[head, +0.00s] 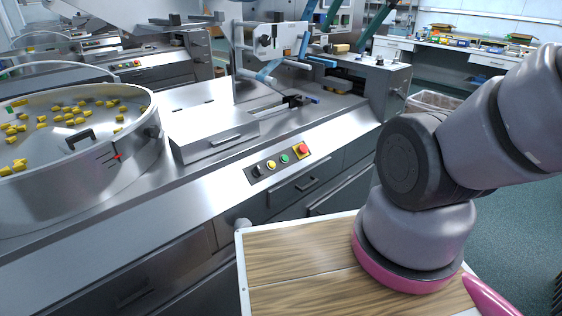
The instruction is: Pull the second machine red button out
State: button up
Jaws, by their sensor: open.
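A red button (303,149) on a yellow square plate sits at the right end of a dark control panel (256,174) on the front of the nearer steel machine. Beside it on the panel are a green button (284,158), a yellow button (271,165) and a black knob (258,171). Another machine behind, at the upper left, has a small red button (137,63) on its own panel. I cannot tell whether either red button is pressed in or out. My arm rises at the right, well apart from the nearer panel. My gripper is not in view.
A round steel bowl (128,152) with several yellow pieces stands at the left. Drawers with handles (307,184) lie below the nearer panel. A wrapping unit with blue parts stands behind it. The space directly before the panel looks clear.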

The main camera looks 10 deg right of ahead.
aim_at(303, 149)
jog(key=i+z, duration=0.5)
jog(key=z, duration=0.25)
